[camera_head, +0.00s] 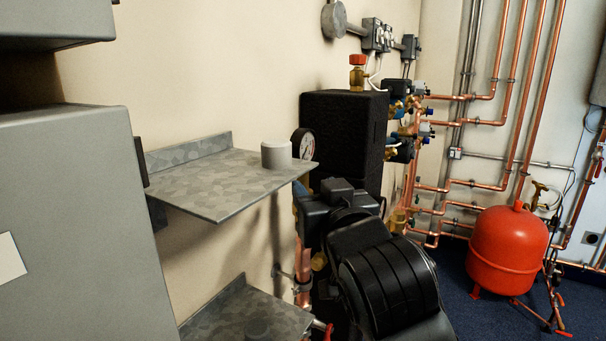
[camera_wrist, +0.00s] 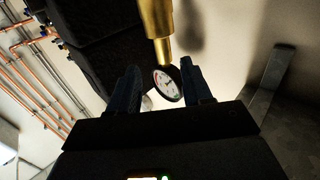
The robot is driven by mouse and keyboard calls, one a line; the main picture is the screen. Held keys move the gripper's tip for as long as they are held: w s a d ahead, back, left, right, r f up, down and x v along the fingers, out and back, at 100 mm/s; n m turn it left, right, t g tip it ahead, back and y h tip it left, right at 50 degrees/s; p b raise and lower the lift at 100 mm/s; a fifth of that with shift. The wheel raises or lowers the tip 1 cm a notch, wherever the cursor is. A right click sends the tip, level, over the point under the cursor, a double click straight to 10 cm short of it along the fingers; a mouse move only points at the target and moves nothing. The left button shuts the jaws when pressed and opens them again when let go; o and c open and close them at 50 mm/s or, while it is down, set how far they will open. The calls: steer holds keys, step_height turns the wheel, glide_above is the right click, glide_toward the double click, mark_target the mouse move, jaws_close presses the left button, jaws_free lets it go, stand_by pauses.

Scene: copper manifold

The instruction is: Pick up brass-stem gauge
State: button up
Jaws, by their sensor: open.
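The brass-stem gauge (camera_head: 304,144) shows in the head view at the right end of the upper metal shelf, its round white dial in a black rim. In the wrist view the gauge dial (camera_wrist: 168,87) appears between the two dark blue fingers, with a thick brass stem (camera_wrist: 157,30) running to the top edge. My gripper (camera_wrist: 162,78) is open, with its fingers on either side of the dial. Contact cannot be told. In the head view my gripper (camera_head: 301,197) is just below the gauge and partly hides the pipework there.
The upper metal shelf (camera_head: 205,190) carries a grey cylinder (camera_head: 276,156) close to the gauge. A lower shelf (camera_head: 235,312) lies beneath. A black box (camera_head: 342,135) stands right behind the gauge. Copper pipes and a red tank (camera_head: 508,245) are farther right.

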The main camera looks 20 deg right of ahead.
mark_target(304, 181)
steer(key=w, duration=0.6)
steer(key=shift+w+d+f+p, duration=0.25)
steer(key=shift+w+d+p, duration=0.05)
steer(key=shift+w, duration=0.1)
jaws_close()
